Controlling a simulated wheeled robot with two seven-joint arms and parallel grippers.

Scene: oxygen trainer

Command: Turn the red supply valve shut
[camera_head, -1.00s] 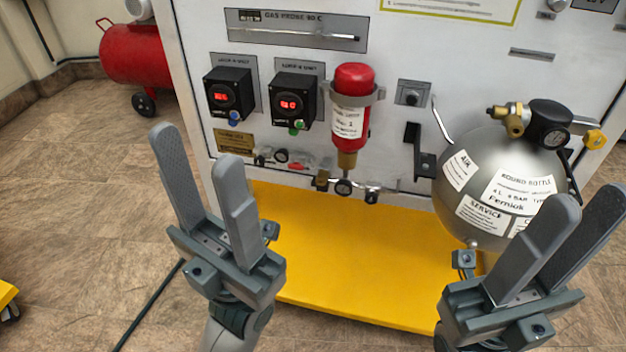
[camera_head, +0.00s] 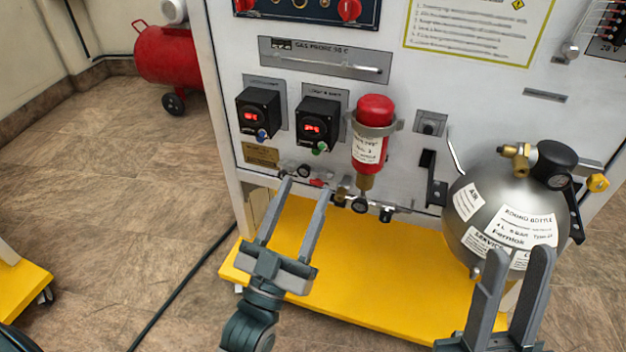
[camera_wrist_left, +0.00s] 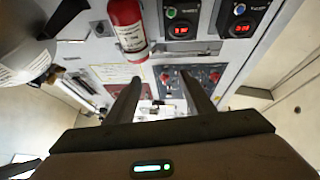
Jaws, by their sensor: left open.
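In the left wrist view the open fingers (camera_wrist_left: 160,76) show with the panel beyond; I cannot make out the small handle there. My right gripper (camera_head: 518,254) is open and empty in front of the round bottle.
A red cylinder (camera_head: 369,148) is clamped right of the display units (camera_head: 318,123). A grey round bottle (camera_head: 462,228) stands at the right. A yellow base (camera_head: 400,270) juts out below the panel. Red knobs (camera_head: 349,10) sit higher up.

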